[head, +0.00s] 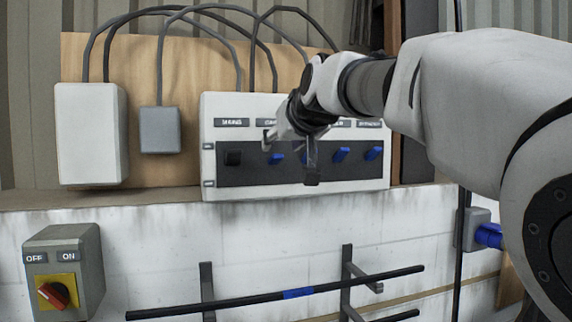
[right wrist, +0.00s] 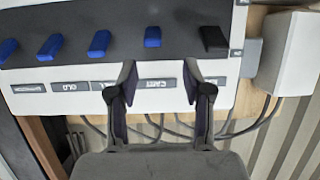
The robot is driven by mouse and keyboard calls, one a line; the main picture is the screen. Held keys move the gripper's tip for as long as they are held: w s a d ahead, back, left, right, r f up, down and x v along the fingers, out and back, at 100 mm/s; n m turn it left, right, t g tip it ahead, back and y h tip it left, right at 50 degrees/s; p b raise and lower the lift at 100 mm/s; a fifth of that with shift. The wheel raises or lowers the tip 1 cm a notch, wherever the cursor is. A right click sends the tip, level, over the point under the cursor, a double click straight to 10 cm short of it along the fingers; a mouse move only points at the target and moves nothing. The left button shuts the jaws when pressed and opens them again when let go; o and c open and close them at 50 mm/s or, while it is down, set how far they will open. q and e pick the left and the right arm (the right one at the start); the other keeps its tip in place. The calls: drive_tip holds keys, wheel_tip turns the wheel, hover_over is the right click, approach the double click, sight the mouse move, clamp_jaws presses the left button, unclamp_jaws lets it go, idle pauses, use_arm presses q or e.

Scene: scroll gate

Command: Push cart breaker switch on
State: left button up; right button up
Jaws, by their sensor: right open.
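The breaker panel (head: 212,190) is a white box with a dark strip holding a row of switches, one black and several blue. The cart switch (right wrist: 153,37) is the blue one by the label reading CART (right wrist: 155,83), upside down in the right wrist view. In the head view, it is the blue lever (head: 276,158) beside the black one. My right gripper (head: 290,156) is open and empty in front of the panel. In the right wrist view, its fingertips (right wrist: 159,72) straddle the CART label, with the switch beyond them. Contact cannot be told. My left gripper is out of view.
The black switch (head: 232,157) and another blue switch (head: 342,154) flank the gripper. A white box (head: 91,135) and a grey box (head: 159,130) are at left. Below are a red-knobbed OFF/ON switch box (head: 65,270) and a dark bar (head: 230,303) on brackets.

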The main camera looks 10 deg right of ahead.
sight(278, 155)
drive_tip(key=p+x, duration=0.1)
drive_tip(key=x, duration=0.1)
drive_tip(key=p+x, duration=0.2)
drive_tip(key=x, duration=0.1)
drive_tip(key=d+p+x, duration=0.1)
drive_tip(key=x, duration=0.1)
drive_tip(key=shift+w+f+p, duration=0.3)
drive_tip(key=shift+p, duration=0.05)
drive_tip(key=shift+w+a+f, duration=0.1)
drive_tip(key=shift+a, duration=0.1)
drive_tip(key=shift+c, duration=0.4)
drive_tip(key=shift+s+d, duration=0.15)
drive_tip(key=shift+s, duration=0.1)
clamp_jaws()
